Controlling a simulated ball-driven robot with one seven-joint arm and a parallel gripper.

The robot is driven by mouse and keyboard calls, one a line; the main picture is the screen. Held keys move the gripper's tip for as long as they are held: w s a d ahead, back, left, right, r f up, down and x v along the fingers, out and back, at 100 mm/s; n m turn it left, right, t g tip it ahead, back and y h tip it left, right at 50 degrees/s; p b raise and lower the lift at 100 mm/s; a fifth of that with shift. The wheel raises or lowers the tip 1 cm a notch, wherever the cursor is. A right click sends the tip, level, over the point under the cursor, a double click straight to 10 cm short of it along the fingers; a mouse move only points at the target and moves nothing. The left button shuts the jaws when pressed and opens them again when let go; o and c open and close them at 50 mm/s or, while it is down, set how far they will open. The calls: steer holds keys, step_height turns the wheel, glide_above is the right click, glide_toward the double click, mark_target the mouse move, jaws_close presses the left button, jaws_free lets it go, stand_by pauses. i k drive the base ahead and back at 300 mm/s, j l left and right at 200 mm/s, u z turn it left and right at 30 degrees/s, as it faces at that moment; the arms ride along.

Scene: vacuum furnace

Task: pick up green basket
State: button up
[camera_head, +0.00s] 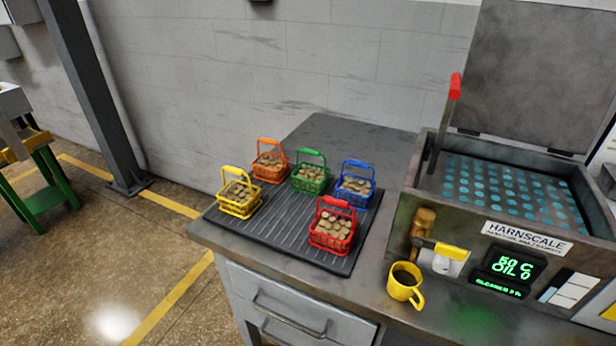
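The green basket (310,178) stands upright on a dark ribbed mat (283,238) on the grey workbench. It is filled with small round brownish pieces, and its green handle stands up over the top. It is at the back middle of the group, between the orange basket (269,166) on its left and the blue basket (355,184) on its right. My gripper does not show in the head view.
A yellow basket (239,198) and a red basket (332,230) stand nearer on the mat. A yellow mug (404,286) stands near the bench's front edge. A machine labelled HARNSCALE (527,236), with its lid raised, stands at right. A wall closes the back.

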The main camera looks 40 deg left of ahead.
mark_target(311, 180)
steer(key=j+u, duration=0.3)
steer(key=j, duration=1.35)
steer(key=k, duration=0.05)
